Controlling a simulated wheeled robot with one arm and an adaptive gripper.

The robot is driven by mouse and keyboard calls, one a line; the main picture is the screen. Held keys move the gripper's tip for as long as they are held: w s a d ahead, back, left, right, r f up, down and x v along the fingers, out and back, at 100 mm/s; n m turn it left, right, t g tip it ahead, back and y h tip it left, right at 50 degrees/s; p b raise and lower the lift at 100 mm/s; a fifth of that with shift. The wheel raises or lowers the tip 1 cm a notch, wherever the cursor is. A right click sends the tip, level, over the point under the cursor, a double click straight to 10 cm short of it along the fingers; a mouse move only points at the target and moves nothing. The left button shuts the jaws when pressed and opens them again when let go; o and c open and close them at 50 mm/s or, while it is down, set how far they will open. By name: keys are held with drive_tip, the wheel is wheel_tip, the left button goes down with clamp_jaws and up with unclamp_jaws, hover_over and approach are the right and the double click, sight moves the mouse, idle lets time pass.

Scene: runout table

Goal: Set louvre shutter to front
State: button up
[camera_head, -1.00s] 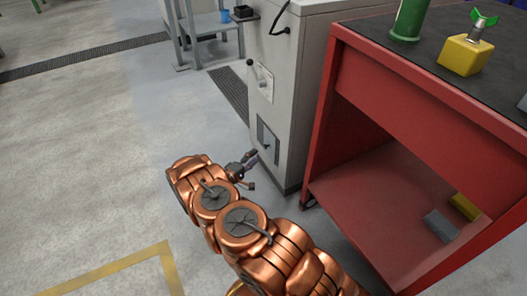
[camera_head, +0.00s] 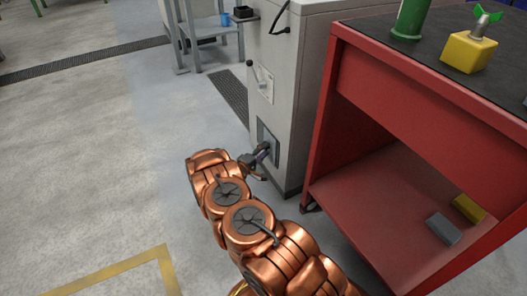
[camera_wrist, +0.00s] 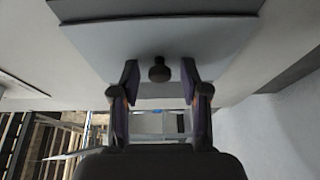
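A grey panel on the side of the tall grey cabinet (camera_head: 293,88), low down, looks like the louvre shutter (camera_head: 264,136); its slats cannot be made out. It fills the top of the wrist view (camera_wrist: 205,45), with a small dark knob (camera_wrist: 159,70) on it. My gripper (camera_head: 262,155) is at this panel in the head view. In the wrist view my gripper (camera_wrist: 159,78) is open, one finger on each side of the knob, with gaps visible. In the head view my gripper hides the knob.
A lever plate (camera_head: 262,84) with a dark-knobbed handle is above the panel. A red workbench (camera_head: 400,95) stands close on the right, bearing a green cylinder (camera_head: 411,18) and a yellow block (camera_head: 468,52). Open floor (camera_head: 90,170) lies to the left.

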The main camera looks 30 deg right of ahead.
clamp_jaws()
idle(0.3)
